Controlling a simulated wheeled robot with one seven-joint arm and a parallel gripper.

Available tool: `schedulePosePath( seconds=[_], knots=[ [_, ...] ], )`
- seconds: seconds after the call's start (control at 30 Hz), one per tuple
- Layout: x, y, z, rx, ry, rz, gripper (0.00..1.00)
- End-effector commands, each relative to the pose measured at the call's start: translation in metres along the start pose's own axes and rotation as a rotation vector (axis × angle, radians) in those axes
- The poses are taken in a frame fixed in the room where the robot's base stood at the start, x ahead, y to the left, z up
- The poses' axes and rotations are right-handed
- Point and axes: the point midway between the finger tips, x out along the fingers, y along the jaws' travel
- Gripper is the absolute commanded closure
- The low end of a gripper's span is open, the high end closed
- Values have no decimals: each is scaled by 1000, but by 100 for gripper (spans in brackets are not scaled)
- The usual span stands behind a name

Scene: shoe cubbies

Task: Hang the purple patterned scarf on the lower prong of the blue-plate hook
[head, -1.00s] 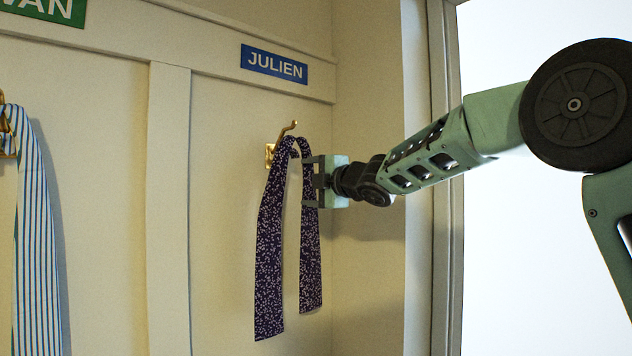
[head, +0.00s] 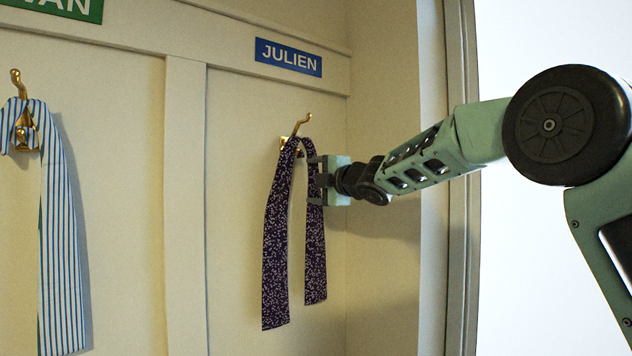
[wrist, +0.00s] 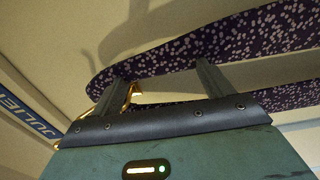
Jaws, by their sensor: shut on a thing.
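The purple patterned scarf (head: 277,245) hangs folded over at the brass hook (head: 298,128) under the blue JULIEN plate (head: 288,57). Its two tails hang down, the left one longer. The hook's upper prong shows above the fold; the lower prong is hidden behind the scarf, so I cannot tell whether the fold rests on it. My gripper (head: 318,180) is at the right tail, just below the fold, shut on the scarf. In the wrist view the scarf (wrist: 205,38) passes by the fingers (wrist: 160,85), and a bit of the brass hook (wrist: 130,97) shows behind the left finger.
A striped blue and white scarf (head: 60,240) hangs on another brass hook (head: 17,80) at the left, under a green plate (head: 60,5). A vertical batten (head: 185,210) divides the bays. A side wall (head: 385,130) stands close behind my gripper at the right.

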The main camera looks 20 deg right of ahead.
Motion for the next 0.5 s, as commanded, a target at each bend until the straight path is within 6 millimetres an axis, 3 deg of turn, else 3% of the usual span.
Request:
schedulePosePath(
  seconds=[0.47, 0.5],
  knots=[
    [0, 1, 0, 0, 0, 1, 44],
    [0, 1, 0, 0, 0, 1, 10]
  ],
)
